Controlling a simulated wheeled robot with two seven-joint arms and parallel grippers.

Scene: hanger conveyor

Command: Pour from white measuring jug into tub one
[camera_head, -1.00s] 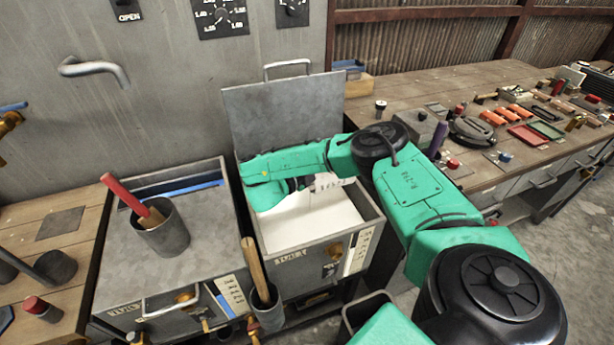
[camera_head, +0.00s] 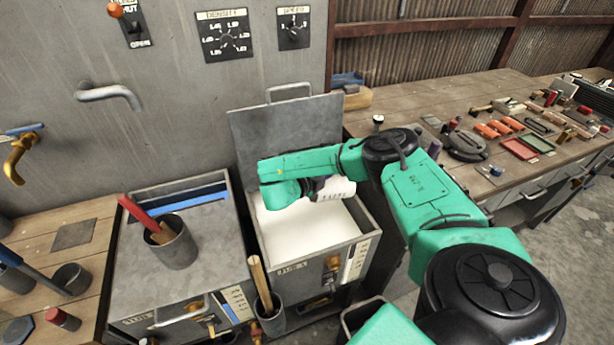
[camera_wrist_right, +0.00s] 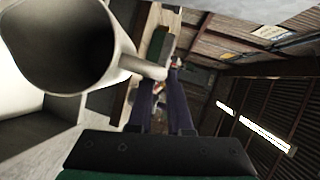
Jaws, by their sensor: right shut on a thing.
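My right gripper (camera_wrist_right: 164,82) is shut on the handle of the white measuring jug (camera_wrist_right: 122,45). In the head view the jug (camera_head: 338,190) shows partly behind my right wrist, above the right part of tub one (camera_head: 372,222), and looks tipped onto its side. In the right wrist view its open mouth faces the camera; the inside is shaded grey, and I see no liquid or stream there. Tub one is a grey metal tank holding white liquid, with its lid (camera_head: 285,135) raised behind it. My left gripper is not in view.
Another cup (camera_head: 270,318) hangs at tub one's front. A cluttered workbench (camera_head: 415,97) runs along the right.

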